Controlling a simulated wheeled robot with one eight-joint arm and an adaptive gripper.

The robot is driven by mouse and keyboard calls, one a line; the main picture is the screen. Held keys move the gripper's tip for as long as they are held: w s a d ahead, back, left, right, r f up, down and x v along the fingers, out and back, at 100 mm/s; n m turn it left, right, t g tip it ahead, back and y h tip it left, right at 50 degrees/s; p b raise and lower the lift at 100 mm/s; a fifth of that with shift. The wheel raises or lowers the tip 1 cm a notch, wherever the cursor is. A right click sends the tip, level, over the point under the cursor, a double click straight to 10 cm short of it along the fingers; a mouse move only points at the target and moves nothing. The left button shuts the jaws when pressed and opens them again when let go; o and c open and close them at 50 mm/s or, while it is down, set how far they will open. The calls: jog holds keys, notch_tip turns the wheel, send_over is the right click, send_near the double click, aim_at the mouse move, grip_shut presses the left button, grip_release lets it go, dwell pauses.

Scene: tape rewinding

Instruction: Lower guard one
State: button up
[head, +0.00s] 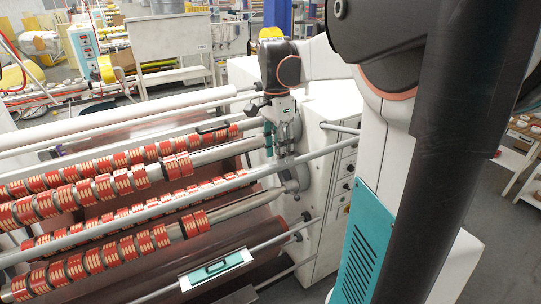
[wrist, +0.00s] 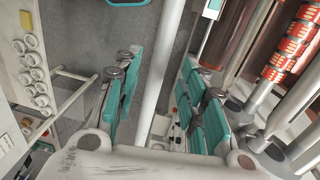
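A long pale grey guard bar (head: 120,219) runs diagonally in front of the rollers in the head view and ends at the white machine housing on the right. In the wrist view a pale bar (wrist: 154,88), apparently this same guard, runs lengthwise between the teal finger pads. My gripper (wrist: 157,70) is open, with one finger on each side of the bar and a gap on both sides. In the head view my gripper is near the housing end of the rollers, and its fingertips are hard to make out.
Rollers with red tape rolls (head: 120,182) lie beside the bar. A lower rod carries a teal plate with a handle (head: 215,268). The white machine housing (head: 325,185) stands at the right end. A shelf with white rolls (wrist: 33,75) stands beyond open grey floor.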

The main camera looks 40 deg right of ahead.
jog(key=shift+s+f, duration=0.15)
jog(key=shift+f, duration=1.5)
grip_shut()
